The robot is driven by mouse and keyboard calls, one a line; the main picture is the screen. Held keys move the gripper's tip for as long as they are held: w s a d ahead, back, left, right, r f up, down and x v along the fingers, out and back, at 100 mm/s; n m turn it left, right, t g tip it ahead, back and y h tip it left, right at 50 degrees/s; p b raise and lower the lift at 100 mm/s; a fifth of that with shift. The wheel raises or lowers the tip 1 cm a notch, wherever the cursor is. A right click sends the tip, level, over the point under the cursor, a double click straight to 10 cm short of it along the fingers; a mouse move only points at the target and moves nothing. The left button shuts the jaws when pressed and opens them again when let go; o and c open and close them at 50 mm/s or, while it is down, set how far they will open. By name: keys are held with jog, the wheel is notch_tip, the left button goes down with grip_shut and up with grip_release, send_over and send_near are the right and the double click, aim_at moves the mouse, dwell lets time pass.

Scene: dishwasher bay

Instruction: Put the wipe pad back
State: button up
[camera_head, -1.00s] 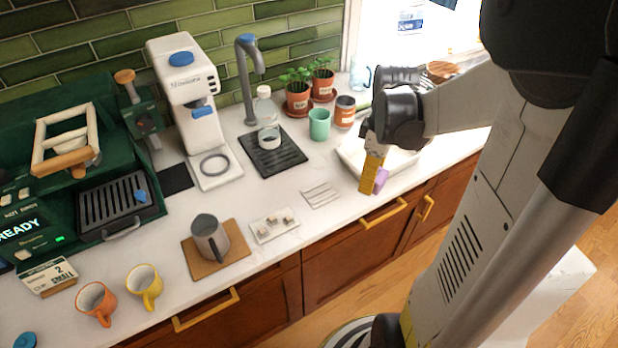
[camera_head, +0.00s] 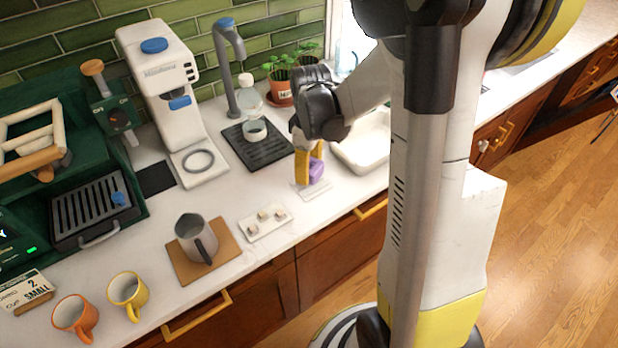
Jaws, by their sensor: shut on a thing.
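The wipe pad (camera_head: 317,171) is a small purple block, seen in the head view at the tip of my gripper (camera_head: 309,168). My gripper has yellow fingers and is shut on the pad. It is over the counter by a small white wire rack (camera_head: 312,190), which lies flat and is partly hidden by the gripper and pad. I cannot tell whether the pad touches the rack or hangs just above it.
A white tray (camera_head: 352,157) stands right of my gripper. A black drip mat with a bottle (camera_head: 250,97) and a tap (camera_head: 229,62) is behind. A small dish (camera_head: 264,222) and a metal pitcher (camera_head: 196,240) on a board are to the left.

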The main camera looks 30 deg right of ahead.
notch_tip(320, 180, down, 3)
jog(key=shift+f+b, duration=0.15)
jog(key=shift+b, duration=0.35)
jog(key=o, duration=1.3)
jog(key=shift+o, duration=0.2)
